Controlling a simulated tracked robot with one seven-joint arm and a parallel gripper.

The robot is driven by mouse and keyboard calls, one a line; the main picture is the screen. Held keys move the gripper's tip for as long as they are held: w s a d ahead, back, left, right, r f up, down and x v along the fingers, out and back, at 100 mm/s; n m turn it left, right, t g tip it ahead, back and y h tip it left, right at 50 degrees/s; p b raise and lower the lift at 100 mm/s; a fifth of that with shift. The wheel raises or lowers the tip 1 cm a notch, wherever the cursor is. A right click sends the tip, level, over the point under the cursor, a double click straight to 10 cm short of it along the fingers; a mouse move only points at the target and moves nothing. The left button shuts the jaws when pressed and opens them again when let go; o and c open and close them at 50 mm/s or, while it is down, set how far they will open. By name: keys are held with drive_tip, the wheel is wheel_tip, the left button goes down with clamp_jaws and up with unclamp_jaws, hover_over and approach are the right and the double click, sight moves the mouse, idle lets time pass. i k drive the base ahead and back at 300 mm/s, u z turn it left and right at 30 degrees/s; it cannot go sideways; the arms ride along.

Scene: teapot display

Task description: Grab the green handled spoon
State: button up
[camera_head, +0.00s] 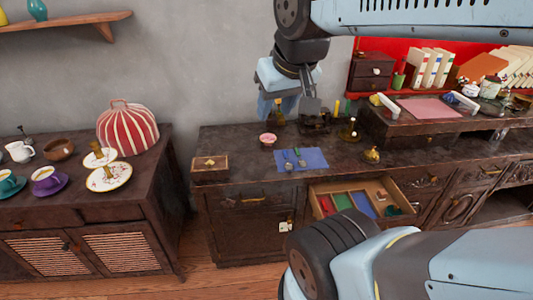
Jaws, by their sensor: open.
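A blue cloth (314,154) lies flat on the dark wooden counter. Two small slim items, possibly spoons, lie on it: a left one (288,161) and a right one (300,158). They are too small for me to tell a green handle. My gripper (293,108) hangs above the back of the counter, behind the cloth and apart from it. It is open, and I see nothing held in it. My arm hides part of the back wall.
An open drawer (311,190) with coloured compartments juts out below the counter. A wooden box (210,168), a pink-topped bowl (267,139) and small brass-coloured pieces stand on the counter. A left cabinet holds a striped dome (127,130), cups and plates. My arm covers the lower right.

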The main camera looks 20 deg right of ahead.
sight(302, 163)
drive_tip(key=z, duration=0.35)
drive_tip(key=i, duration=0.15)
drive_tip(key=u, duration=1.9)
drive_tip(key=k, duration=1.15)
drive_tip(key=z, duration=1.3)
drive_tip(key=i, duration=1)
drive_tip(key=z, duration=0.1)
